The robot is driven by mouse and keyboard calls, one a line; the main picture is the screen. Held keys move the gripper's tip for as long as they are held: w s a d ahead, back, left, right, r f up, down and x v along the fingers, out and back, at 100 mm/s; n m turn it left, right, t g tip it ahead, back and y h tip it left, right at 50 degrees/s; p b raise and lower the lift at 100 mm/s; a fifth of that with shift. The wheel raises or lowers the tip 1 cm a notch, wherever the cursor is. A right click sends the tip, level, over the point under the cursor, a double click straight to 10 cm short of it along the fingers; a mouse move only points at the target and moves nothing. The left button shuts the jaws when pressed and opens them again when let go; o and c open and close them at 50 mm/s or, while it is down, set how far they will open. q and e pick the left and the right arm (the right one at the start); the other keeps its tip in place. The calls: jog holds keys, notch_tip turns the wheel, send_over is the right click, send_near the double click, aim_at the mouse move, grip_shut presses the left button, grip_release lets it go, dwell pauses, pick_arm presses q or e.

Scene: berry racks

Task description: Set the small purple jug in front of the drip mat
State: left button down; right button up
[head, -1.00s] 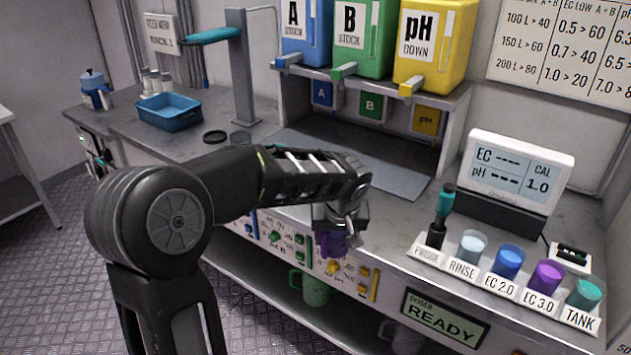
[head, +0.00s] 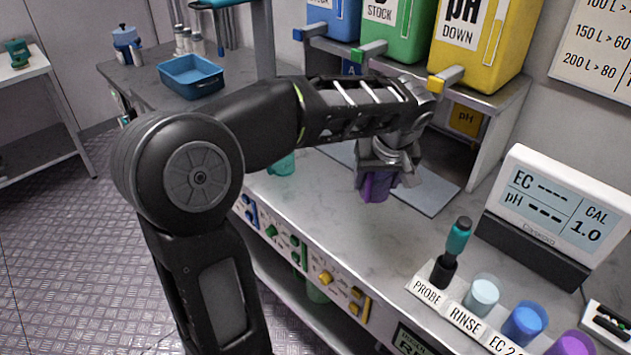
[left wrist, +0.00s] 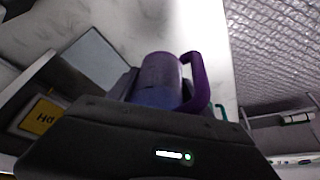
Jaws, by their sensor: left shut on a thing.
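The small purple jug (head: 375,187) is in my left gripper (head: 385,170), at the front edge of the grey drip mat (head: 432,196). In the head view the fingers cover its upper part, and I cannot tell whether its base touches the counter. In the left wrist view the jug (left wrist: 163,78) shows its purple handle to the right, and the drip mat (left wrist: 92,58) lies to the left of it. My left gripper is shut on the jug. My right gripper is not in view.
A teal vessel (head: 282,165) stands on the counter, partly behind my arm. The dispenser shelf (head: 490,95) with its taps overhangs the mat. The probe (head: 452,252) and rinse cup (head: 481,294) stand at right. The counter (head: 330,215) in front of the mat is clear.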

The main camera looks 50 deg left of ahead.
pick_arm(q)
jog(key=shift+f, duration=3.15)
jog(key=shift+f, duration=1.85)
jog(key=shift+f, duration=0.2)
jog(key=shift+c, duration=2.2)
grip_release()
